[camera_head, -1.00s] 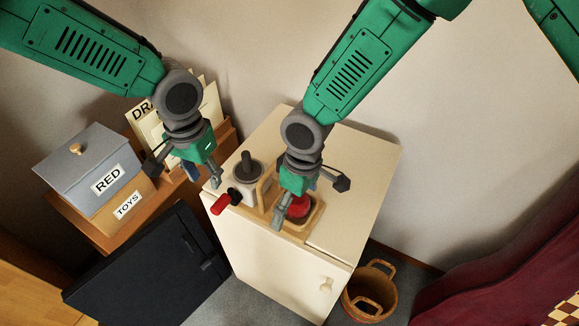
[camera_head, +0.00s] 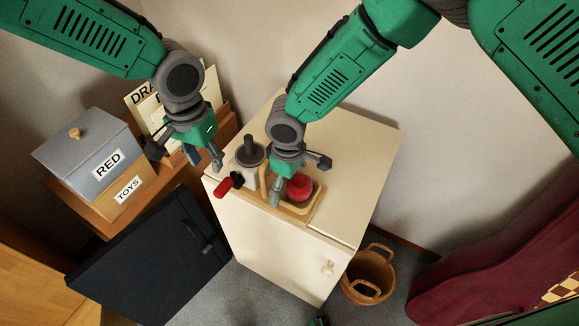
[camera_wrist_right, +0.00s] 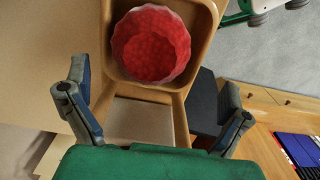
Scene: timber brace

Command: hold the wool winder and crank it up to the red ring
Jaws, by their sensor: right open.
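The wool winder (camera_head: 252,173) stands upright on the cream cabinet top, with a pale body, a dark grey top and a dark spindle. Its red crank handle (camera_head: 223,187) sticks out to the left. My left gripper (camera_head: 188,160) is open and empty, left of the winder and apart from it. My right gripper (camera_head: 297,180) is open above the wooden tray, right of the winder. In the right wrist view its fingers (camera_wrist_right: 152,115) are spread either side of the tray's frame and hold nothing. I cannot make out a red ring on the winder.
The wooden tray (camera_head: 312,207) with an upright handle holds a rough red round thing (camera_wrist_right: 150,45). A grey box marked RED (camera_head: 85,150) and cards stand left. A dark open door (camera_head: 150,255) and a basket (camera_head: 368,275) are below. The cabinet top (camera_head: 355,150) is clear at right.

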